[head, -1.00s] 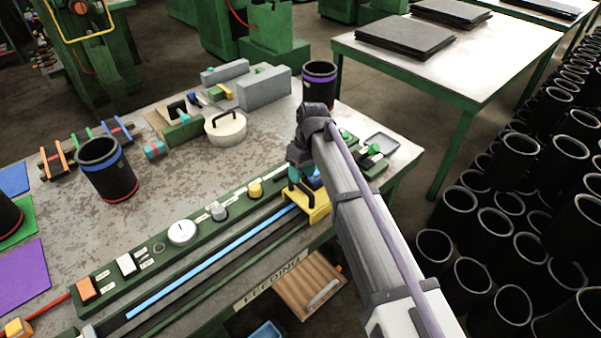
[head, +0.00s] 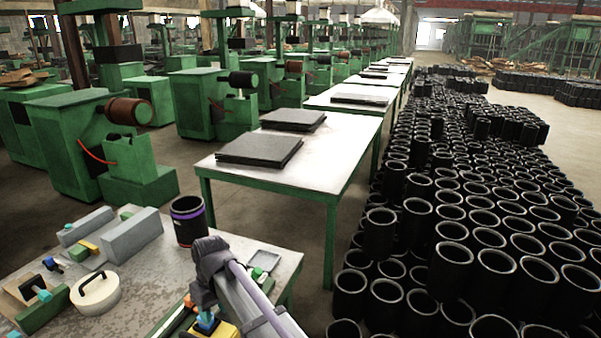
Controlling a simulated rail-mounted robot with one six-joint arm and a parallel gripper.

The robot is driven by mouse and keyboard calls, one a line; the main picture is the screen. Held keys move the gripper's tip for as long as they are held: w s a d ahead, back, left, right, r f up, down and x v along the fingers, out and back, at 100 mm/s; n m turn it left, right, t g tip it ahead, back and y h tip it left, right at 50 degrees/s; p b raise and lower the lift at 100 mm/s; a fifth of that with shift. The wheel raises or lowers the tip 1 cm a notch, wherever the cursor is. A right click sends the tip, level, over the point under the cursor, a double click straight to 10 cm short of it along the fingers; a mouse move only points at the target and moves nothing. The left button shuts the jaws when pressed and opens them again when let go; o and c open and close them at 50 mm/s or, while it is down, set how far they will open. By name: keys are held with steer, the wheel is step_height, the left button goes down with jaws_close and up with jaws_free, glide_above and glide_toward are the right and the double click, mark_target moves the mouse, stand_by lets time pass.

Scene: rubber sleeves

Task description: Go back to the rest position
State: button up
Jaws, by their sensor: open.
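My gripper (head: 203,308) is at the end of my arm, low in the head view, above the front right part of the worktable (head: 235,262). Its fingers point down and are partly hidden by my wrist and arm. It is open, and I see nothing held in it. A yellow part with a blue piece (head: 207,322) is just below it; I cannot tell whether they touch. A black rubber sleeve with a purple band (head: 188,222) stands upright on the table behind my wrist, apart from it.
A round lidded pot (head: 97,290) and grey blocks (head: 132,236) are left on the table. A small grey tray (head: 263,262) is right of my wrist. A white-topped table (head: 330,150) with dark sheets (head: 258,149) stands behind. Many black sleeves (head: 480,240) fill the floor at right.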

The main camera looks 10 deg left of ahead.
steer(key=s+d+m, duration=0.2)
steer(key=d+m, duration=0.1)
steer(key=d, duration=1.2)
steer(key=s+d+m, duration=0.2)
steer(key=d+m, duration=0.2)
steer(key=d, duration=1.1)
steer(key=s+d+m+t, duration=0.1)
steer(key=d+m, duration=0.3)
steer(key=d, duration=1)
steer(key=shift+s+d+h, duration=0.3)
steer(key=shift+s+d, duration=0.1)
steer(key=shift+s, duration=0.1)
steer(key=shift+a, duration=0.15)
